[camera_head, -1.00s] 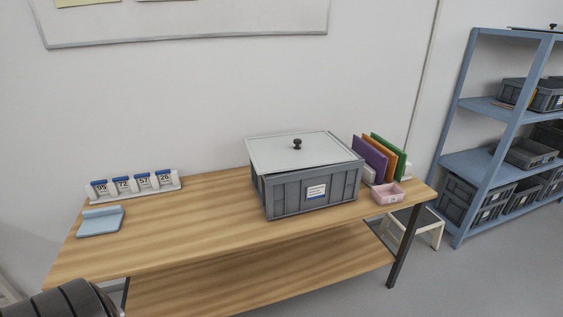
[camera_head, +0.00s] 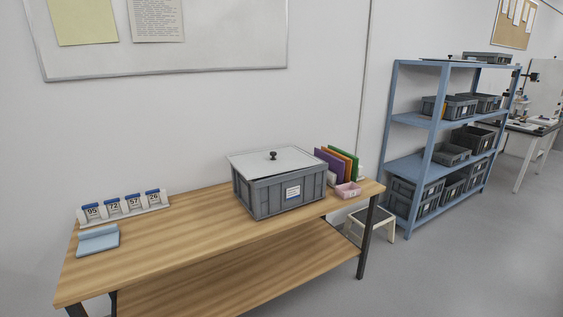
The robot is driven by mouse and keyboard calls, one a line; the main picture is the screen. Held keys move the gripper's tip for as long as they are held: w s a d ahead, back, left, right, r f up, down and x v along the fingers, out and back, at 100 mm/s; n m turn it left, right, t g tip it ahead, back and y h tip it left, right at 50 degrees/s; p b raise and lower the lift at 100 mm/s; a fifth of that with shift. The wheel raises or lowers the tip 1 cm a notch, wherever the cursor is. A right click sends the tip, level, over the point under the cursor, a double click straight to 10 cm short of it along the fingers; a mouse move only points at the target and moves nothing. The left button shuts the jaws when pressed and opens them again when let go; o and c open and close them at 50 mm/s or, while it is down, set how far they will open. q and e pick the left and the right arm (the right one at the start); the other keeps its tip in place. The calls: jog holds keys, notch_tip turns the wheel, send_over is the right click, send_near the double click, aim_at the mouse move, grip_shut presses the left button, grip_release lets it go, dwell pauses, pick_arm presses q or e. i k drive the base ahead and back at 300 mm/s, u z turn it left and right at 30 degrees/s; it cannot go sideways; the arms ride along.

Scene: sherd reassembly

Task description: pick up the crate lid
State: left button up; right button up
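The crate lid (camera_head: 250,160) is a flat light-grey panel with a black knob (camera_head: 273,155) at its middle. It lies on top of the grey crate (camera_head: 262,196), slightly askew on it. The crate has a white and blue label on its front and stands on the wooden table (camera_head: 180,235) toward its right end. Neither of my grippers shows in the view.
Left on the table are a number-tile rack (camera_head: 125,207) and a light-blue object (camera_head: 98,241). Right of the crate are coloured folders (camera_head: 337,162) and a pink tray (camera_head: 348,190). A white stool (camera_head: 372,228) and blue shelving (camera_head: 402,150) stand to the right.

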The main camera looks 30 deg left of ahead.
aim_at(252, 164)
jog(key=z, duration=0.4)
jog(key=i, duration=1.35)
jog(key=u, duration=0.65)
